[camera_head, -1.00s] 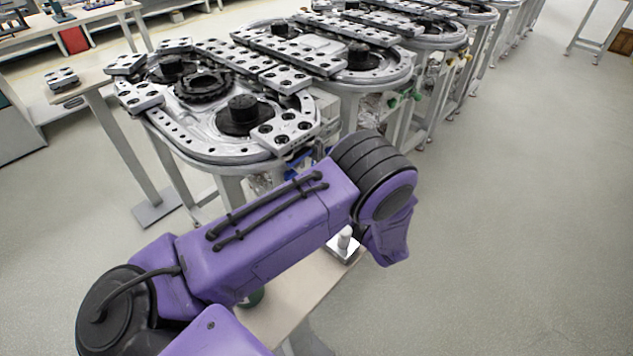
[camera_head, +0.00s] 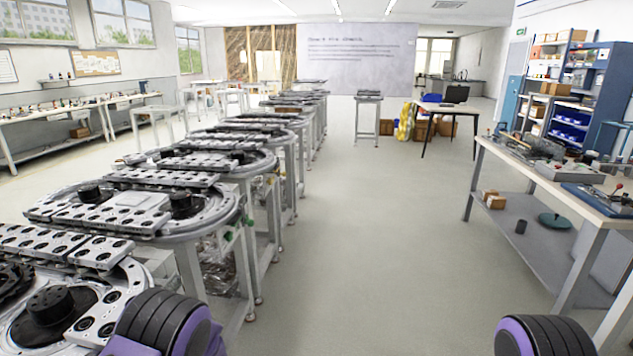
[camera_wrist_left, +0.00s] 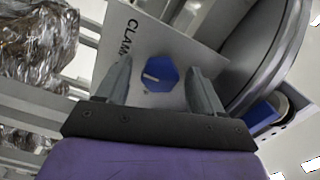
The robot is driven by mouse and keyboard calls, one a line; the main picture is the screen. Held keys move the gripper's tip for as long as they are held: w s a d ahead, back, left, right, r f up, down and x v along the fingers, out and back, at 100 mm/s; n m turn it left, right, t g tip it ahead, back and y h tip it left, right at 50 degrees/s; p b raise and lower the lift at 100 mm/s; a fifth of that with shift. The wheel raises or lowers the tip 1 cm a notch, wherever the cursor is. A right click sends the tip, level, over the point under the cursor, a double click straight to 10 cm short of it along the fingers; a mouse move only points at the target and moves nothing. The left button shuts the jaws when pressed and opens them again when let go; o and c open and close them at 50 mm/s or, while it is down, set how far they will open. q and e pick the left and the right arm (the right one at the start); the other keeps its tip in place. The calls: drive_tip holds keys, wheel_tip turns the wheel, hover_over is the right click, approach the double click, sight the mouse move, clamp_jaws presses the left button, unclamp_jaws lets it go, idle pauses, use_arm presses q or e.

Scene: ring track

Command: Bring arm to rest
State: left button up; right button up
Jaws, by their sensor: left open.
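My left gripper (camera_wrist_left: 160,68) shows in the left wrist view, open, its two grey fingers apart with nothing held between them. Beyond the fingers is a grey panel (camera_wrist_left: 128,32) with partly hidden lettering and a blue knob (camera_wrist_left: 158,75). I cannot tell whether the fingers touch the panel. In the head view only a black and purple joint of my left arm (camera_head: 165,322) shows at the bottom, in front of the nearest ring track module (camera_head: 130,278). A similar joint of my right arm (camera_head: 540,335) shows at the bottom right. Neither gripper is in the head view.
Ring track modules (camera_head: 235,205) run in a row into the distance on the left. A workbench (camera_head: 590,195) with tools stands on the right. The floor (camera_head: 375,240) between them is clear. Crumpled clear wrapping (camera_wrist_left: 38,45) shows left in the wrist view.

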idle(0.3)
use_arm(q)
drive_tip(key=d+n+b, duration=0.1)
drive_tip(key=d+n, duration=0.8)
drive_tip(key=n, duration=0.8)
drive_tip(key=shift+s+d+b, duration=0.2)
drive_tip(key=shift+s+b, duration=0.1)
drive_tip(key=shift+b, duration=0.05)
idle(0.6)
